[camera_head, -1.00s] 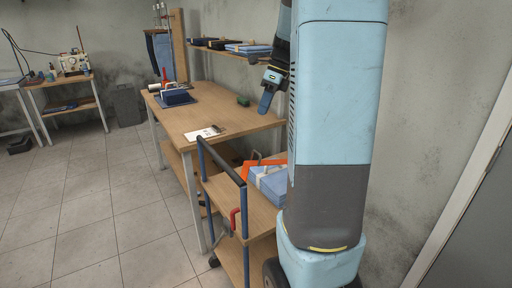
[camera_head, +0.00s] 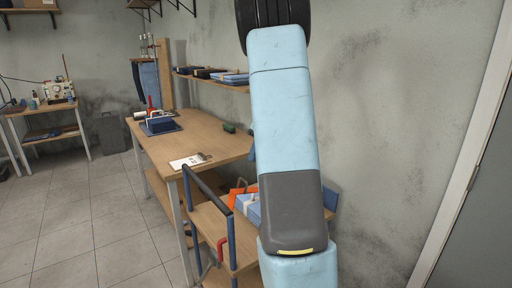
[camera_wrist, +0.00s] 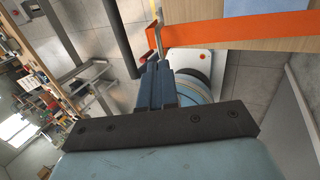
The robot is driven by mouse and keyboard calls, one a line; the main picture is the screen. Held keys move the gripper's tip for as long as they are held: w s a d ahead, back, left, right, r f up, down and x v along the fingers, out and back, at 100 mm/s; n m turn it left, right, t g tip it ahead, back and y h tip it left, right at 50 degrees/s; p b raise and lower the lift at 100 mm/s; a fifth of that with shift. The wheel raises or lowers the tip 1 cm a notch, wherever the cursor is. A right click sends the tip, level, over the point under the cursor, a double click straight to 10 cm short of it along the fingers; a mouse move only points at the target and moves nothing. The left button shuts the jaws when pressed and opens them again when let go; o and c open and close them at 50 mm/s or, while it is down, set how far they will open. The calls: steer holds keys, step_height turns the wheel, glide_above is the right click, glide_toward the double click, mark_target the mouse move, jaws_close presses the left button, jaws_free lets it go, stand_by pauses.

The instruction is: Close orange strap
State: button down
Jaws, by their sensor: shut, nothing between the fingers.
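The orange strap (camera_head: 236,195) shows on the trolley in the head view, beside a light blue block (camera_head: 250,212) with a pale band. My arm hides part of both. In the wrist view the orange strap (camera_wrist: 235,34) runs as a flat band across the upper right, above a wooden surface, with a blue patch (camera_wrist: 255,6) beyond it. My gripper (camera_wrist: 158,72) is shut and empty. The gripper is hidden behind my arm in the head view.
The trolley has a dark handle rail (camera_head: 208,190) and a red part (camera_head: 221,249) on its side. The wooden bench (camera_head: 190,143) stands behind it, with a white sheet (camera_head: 190,162) on top. A wall shelf (camera_head: 215,82) hangs above.

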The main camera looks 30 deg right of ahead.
steer(key=x, duration=0.7)
steer(key=shift+a+f, duration=0.15)
steer(key=shift+f, duration=0.15)
